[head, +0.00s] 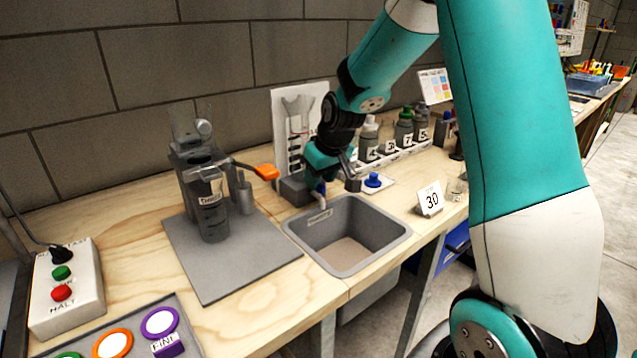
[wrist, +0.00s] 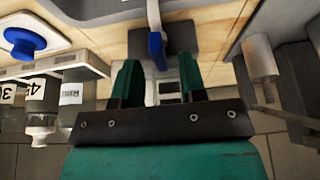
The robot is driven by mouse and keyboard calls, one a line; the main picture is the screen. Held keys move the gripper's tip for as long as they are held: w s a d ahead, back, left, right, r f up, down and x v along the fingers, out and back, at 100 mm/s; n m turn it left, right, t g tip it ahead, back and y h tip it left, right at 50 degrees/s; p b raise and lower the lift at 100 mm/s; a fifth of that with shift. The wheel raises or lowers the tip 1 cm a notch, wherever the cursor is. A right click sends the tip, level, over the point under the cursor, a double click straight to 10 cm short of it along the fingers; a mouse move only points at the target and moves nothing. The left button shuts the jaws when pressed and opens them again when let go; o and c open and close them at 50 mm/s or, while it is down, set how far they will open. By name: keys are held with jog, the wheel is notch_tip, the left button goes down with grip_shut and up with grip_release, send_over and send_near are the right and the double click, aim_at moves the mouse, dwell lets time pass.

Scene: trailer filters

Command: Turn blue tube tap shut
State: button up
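The blue tap handle (wrist: 157,48) hangs on a pale grey tube at the top centre of the wrist view. In the head view the blue tap (head: 320,188) shows small at the back edge of the sink, partly hidden by my gripper. My gripper (wrist: 158,72) has its two green fingers apart, one on each side of the blue handle's lower end. I cannot tell whether either finger touches it. In the head view my gripper (head: 322,172) points down just above the tap.
The grey sink (head: 348,267) is in front. A grey apparatus with an orange handle (head: 266,172) stands left. A blue knob (head: 373,180) on a white plate is right of my gripper, near numbered bottles (head: 368,142).

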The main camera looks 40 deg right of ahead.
jog(key=shift+w+f, duration=0.25)
jog(key=shift+f, duration=0.45)
grip_shut()
jog(key=shift+m, duration=0.4)
jog(key=m+h+p, duration=0.1)
jog(key=m, duration=0.1)
jog(key=m+h+p, duration=0.1)
jog(key=m, duration=0.1)
jog(key=shift+a+r+m+g, duration=0.1)
jog(key=shift+a+m+g, duration=0.05)
jog(key=shift+m+g, duration=0.15)
jog(key=m+h, duration=0.1)
jog(key=m, duration=0.2)
jog(key=m+g+p, duration=0.1)
jog(key=m, duration=0.2)
jog(key=shift+w+g+h, duration=0.1)
jog(key=shift+g+h, duration=0.2)
jog(key=shift+h, duration=0.1)
jog(key=shift+m, duration=0.4)
